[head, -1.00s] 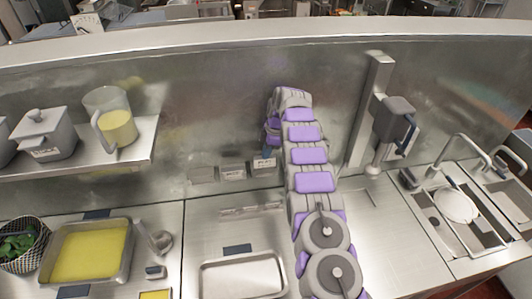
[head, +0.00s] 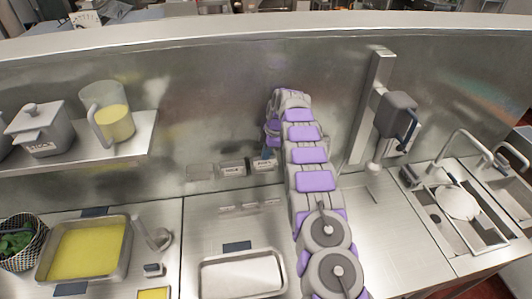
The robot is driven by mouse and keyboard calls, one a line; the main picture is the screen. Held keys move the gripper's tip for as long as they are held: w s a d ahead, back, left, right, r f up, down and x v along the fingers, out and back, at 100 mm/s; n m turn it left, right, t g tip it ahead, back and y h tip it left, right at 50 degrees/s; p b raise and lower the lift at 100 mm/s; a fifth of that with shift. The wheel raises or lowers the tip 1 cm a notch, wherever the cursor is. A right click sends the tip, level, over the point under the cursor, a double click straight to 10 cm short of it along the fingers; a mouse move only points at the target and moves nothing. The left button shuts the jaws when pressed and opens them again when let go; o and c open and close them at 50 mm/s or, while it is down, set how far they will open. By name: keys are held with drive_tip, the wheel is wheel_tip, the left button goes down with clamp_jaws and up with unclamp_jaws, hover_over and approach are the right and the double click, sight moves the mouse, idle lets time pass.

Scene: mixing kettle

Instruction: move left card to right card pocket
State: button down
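Three small card pockets sit in a row low on the steel back wall. The left pocket (head: 200,172) looks plain, with no label that I can make out. The middle pocket (head: 232,170) and right pocket (head: 264,166) show pale cards with dark print too small to read. My gripper (head: 267,152) is at the wall just above the right pocket, at the end of my purple and grey arm. The arm hides most of it. I cannot tell whether its fingers are open, or whether they touch the card there.
A shelf (head: 140,150) at left holds a lidded grey pot (head: 38,135) and a jug (head: 112,122) of yellow liquid. Below are a yellow-filled tray (head: 88,250) and an empty tray (head: 243,275). A wall-mounted grey device (head: 396,115) and a sink faucet (head: 462,140) stand at right.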

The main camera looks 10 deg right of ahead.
drive_tip(key=shift+f+b, duration=0.35)
drive_tip(key=shift+f, duration=0.35)
drive_tip(key=shift+f, duration=0.2)
drive_tip(key=c, duration=1.8)
unclamp_jaws()
drive_tip(key=o, duration=0.5)
drive_tip(key=shift+o, duration=0.5)
drive_tip(key=o, duration=0.4)
drive_tip(key=shift+r, duration=0.15)
